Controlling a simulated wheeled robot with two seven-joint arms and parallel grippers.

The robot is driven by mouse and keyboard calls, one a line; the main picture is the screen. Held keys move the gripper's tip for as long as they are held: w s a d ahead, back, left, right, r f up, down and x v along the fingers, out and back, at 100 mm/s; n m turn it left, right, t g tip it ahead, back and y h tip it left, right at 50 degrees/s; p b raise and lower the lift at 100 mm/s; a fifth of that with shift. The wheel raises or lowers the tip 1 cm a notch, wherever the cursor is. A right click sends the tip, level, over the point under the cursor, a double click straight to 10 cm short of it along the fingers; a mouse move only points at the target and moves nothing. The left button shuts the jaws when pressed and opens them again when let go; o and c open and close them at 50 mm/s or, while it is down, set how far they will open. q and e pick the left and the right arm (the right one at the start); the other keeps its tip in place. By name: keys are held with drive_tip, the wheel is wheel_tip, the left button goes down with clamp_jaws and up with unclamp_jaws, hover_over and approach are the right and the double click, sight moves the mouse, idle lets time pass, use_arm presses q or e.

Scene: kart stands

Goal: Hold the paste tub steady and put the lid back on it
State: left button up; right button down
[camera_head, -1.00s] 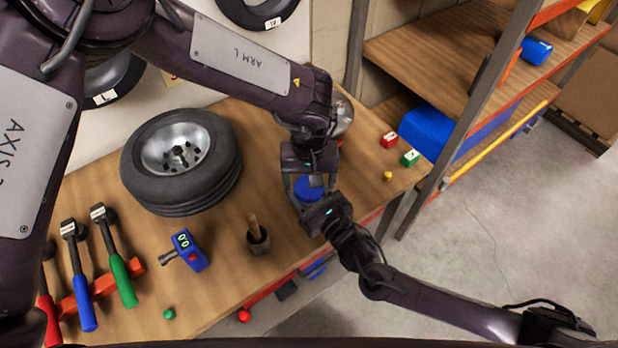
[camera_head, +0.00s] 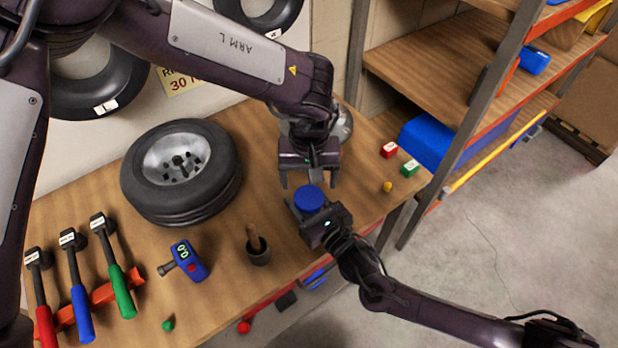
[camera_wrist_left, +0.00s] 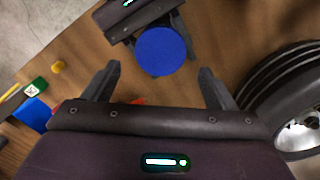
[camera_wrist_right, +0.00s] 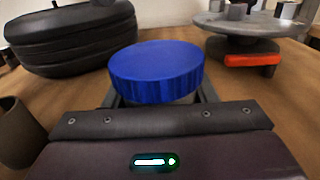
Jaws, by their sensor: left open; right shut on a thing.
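The blue lid (camera_head: 309,198) sits on top of the paste tub and looks level in the right wrist view (camera_wrist_right: 157,68). Only a thin greyish strip of the tub (camera_wrist_right: 160,99) shows below the lid; the rest is hidden. My right gripper (camera_head: 307,212) is shut on the tub from the front, its fingers on either side below the lid. My left gripper (camera_head: 310,183) is open and empty, just behind and above the lid, apart from it. In the left wrist view the round lid (camera_wrist_left: 160,52) shows whole, beyond the open fingers.
A wheel (camera_head: 180,170) lies left on the bench (camera_head: 220,285). Red (camera_head: 389,149) and green (camera_head: 409,168) blocks and a metal disc-like stand (camera_head: 343,122) lie right and behind.

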drive_tip(key=shift+f, duration=0.1)
use_arm(q)
drive_tip(key=n, duration=0.6)
drive_tip(key=shift+s+d+r, duration=0.1)
drive_tip(key=shift+d, duration=0.25)
drive_tip(key=n, duration=0.4)
drive_tip(key=shift+d+r+n, duration=0.1)
drive_tip(key=shift+d+n, duration=0.1)
drive_tip(key=shift+n, duration=0.2)
drive_tip(key=n, duration=0.4)
drive_tip(key=shift+s+d+r+n, duration=0.1)
drive_tip(key=shift+r+n, duration=0.05)
drive_tip(key=shift+n, duration=0.25)
drive_tip(key=n, duration=0.7)
drive_tip(key=shift+r, duration=0.25)
drive_tip(key=n, duration=0.4)
drive_tip(key=shift+r, duration=0.2)
drive_tip(key=n, duration=0.5)
drive_tip(key=shift+r, duration=0.25)
drive_tip(key=n, duration=0.4)
drive_tip(key=shift+a+r+n, duration=0.2)
drive_tip(key=shift+a+n, duration=0.1)
drive_tip(key=shift+n, duration=0.1)
drive_tip(key=n, duration=0.6)
drive_tip(key=shift+a+r, duration=0.35)
